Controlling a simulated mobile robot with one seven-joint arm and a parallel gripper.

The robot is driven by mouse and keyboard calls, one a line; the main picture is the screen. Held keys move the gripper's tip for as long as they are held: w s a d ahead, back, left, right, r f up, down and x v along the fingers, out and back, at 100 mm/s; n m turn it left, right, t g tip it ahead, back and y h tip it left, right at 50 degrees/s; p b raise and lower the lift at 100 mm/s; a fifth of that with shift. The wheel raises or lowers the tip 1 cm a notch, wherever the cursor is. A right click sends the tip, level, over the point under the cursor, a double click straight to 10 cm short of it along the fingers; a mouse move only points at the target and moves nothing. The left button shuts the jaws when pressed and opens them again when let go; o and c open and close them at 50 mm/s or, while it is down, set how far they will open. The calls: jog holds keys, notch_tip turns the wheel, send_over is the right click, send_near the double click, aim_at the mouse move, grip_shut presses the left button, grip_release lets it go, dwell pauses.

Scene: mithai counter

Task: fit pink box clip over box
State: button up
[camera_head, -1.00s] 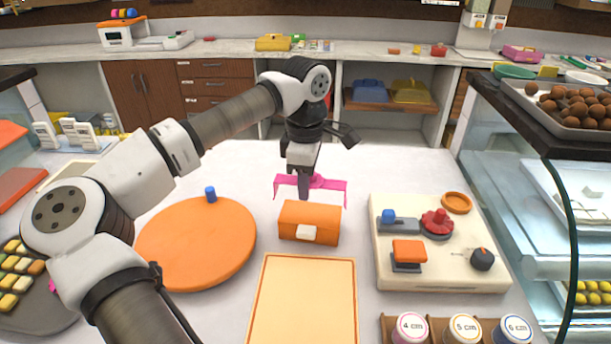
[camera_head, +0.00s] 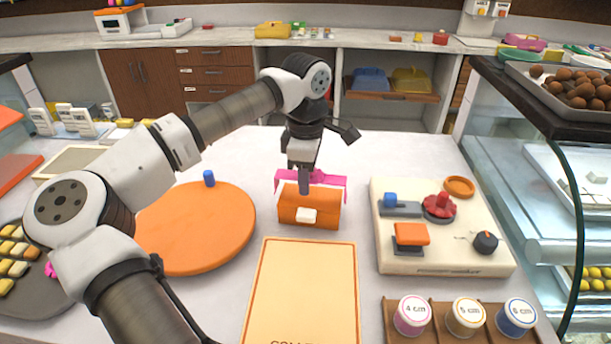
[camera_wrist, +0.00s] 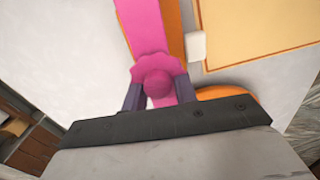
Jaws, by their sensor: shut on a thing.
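The orange box (camera_head: 308,212) with a white front tab (camera_head: 306,215) sits on the white counter. The pink clip (camera_head: 331,181) spans the box's top toward its back edge, its right end hanging beside the box. I cannot tell whether it is fully down. My gripper (camera_head: 305,186) is over the box, shut on the clip's round knob. In the wrist view my gripper (camera_wrist: 159,92) has a finger on each side of the pink knob (camera_wrist: 158,82). The clip's strip (camera_wrist: 146,28) runs along the box, whose orange edge (camera_wrist: 175,40) shows to its right.
An orange round board (camera_head: 190,235) with a blue knob lies left. A cream mat with orange border (camera_head: 300,290) lies in front. A cream panel with controls (camera_head: 440,258) stands right, with lidded jars (camera_head: 465,315) before it. Glass display cases flank the counter.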

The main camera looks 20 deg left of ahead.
jog(key=shift+f, duration=0.1)
dwell(0.3)
jog(key=shift+f+b, duration=0.25)
jog(key=shift+b, duration=0.05)
jog(key=shift+f+b, duration=0.7)
jog(key=shift+f, duration=0.15)
jog(key=o, duration=1)
